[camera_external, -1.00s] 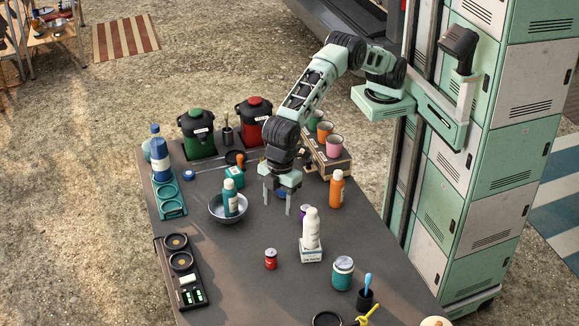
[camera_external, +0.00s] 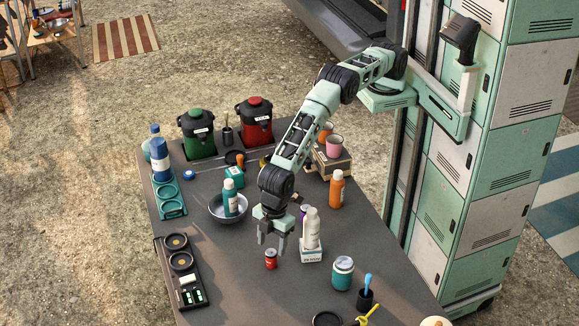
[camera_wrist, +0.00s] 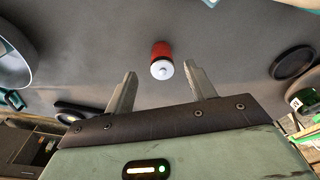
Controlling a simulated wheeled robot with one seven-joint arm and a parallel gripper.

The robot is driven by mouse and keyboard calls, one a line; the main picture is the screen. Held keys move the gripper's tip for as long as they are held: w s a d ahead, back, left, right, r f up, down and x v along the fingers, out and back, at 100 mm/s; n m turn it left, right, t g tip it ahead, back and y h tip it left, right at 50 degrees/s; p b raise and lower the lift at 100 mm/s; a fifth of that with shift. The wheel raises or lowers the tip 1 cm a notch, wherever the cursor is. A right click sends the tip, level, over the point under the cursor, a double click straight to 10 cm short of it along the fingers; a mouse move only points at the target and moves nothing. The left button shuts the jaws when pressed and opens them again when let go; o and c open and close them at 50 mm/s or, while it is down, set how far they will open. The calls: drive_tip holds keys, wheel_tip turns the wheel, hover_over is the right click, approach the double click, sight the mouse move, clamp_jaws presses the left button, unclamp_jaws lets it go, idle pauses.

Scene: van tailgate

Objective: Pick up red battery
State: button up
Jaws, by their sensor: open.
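The red battery (camera_external: 271,260) stands upright on the dark table, a small red cylinder with a pale top. In the wrist view the red battery (camera_wrist: 161,58) shows its red side and white end, just beyond the fingertips and between their lines. My gripper (camera_external: 271,250) points down above and slightly behind the battery, with its fingers apart. In the wrist view my gripper (camera_wrist: 161,75) is open and empty, one finger on each side of the battery's line. I cannot tell the exact height gap between fingertips and battery.
A metal bowl (camera_external: 214,208) with a teal bottle is behind left. A teal jar (camera_external: 342,273) is front right; a black charger tray (camera_external: 163,262) is left. Table between tray and battery is clear.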

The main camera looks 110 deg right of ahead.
sight(271, 251)
drive_tip(key=shift+w+a+f+p, duration=0.15)
drive_tip(key=shift+f+p, duration=0.2)
drive_tip(key=shift+f, duration=0.5)
drive_tip(key=shift+w+a+f+p, duration=0.1)
drive_tip(key=shift+f+p, duration=0.2)
drive_tip(key=shift+f, duration=0.55)
drive_tip(key=shift+w+a+f+p, duration=0.15)
drive_tip(key=shift+f+p, duration=0.2)
drive_tip(key=shift+f, duration=0.5)
drive_tip(key=c, duration=1.1)
